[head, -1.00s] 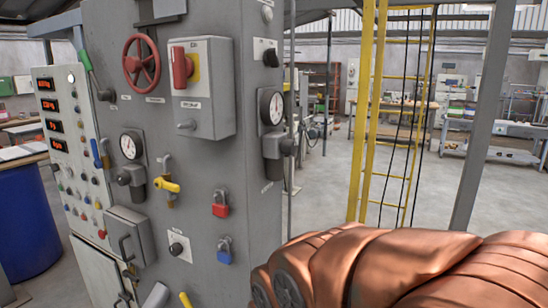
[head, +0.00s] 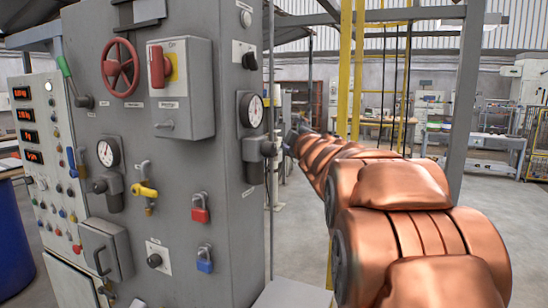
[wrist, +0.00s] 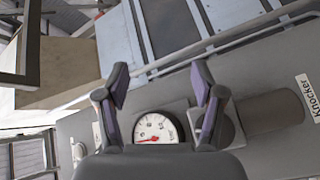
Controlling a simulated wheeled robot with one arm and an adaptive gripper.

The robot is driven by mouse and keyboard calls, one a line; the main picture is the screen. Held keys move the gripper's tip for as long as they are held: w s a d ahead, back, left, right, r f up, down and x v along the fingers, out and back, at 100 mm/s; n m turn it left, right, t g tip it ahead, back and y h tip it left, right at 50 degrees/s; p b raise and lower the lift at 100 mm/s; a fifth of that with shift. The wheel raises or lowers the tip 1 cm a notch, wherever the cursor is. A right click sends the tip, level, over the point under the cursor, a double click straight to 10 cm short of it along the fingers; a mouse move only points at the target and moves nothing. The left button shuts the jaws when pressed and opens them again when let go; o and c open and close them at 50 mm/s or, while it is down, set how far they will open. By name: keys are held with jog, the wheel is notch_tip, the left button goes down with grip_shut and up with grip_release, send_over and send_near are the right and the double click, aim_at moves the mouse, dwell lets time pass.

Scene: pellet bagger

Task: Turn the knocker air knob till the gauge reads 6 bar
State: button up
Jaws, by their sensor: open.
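The knocker gauge (head: 251,110) is a white dial in a dark case on the cabinet's right side face. The knocker air knob (head: 268,148) is a dark knob on the grey regulator just below it. My gripper (head: 292,140) is just to the right of the knob; its fingertips are small and dark there. In the wrist view my gripper (wrist: 160,92) is open and empty, with the gauge (wrist: 156,128) showing between its fingers. Its red needle points left; its numbers are too small to read surely. The right finger covers part of the regulator (wrist: 228,122).
A "Knocker" label (wrist: 306,97) lies past the regulator bowl (wrist: 270,112). The cabinet front (head: 215,150) carries another gauge (head: 108,152), a red handwheel (head: 120,68), a switch box (head: 180,90) and red and blue padlocks. A yellow ladder (head: 345,60) stands behind my arm.

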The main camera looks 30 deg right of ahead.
notch_tip(320, 180, up, 5)
jog(key=n+t+y+b, duration=0.1)
jog(key=n+t+y, duration=0.35)
jog(key=n, duration=0.35)
jog(key=n+g+y+b, duration=0.3)
jog(key=n+g+y, duration=0.3)
jog(key=n+y, duration=0.7)
send_near(274, 150)
jog(key=w+a+n+h, duration=0.1)
jog(key=w, duration=0.1)
jog(key=shift+a+p+x, duration=0.15)
jog(key=shift+p+x, duration=0.3)
jog(key=shift+x, duration=1.45)
jog(key=shift+a+p+x, duration=0.15)
jog(key=shift+p+x, duration=0.3)
jog(key=shift+x, duration=1.5)
jog(key=shift+s+r, duration=0.15)
jog(key=shift+s, duration=0.05)
jog(key=c, duration=1.1)
jog(key=shift+c, duration=0.2)
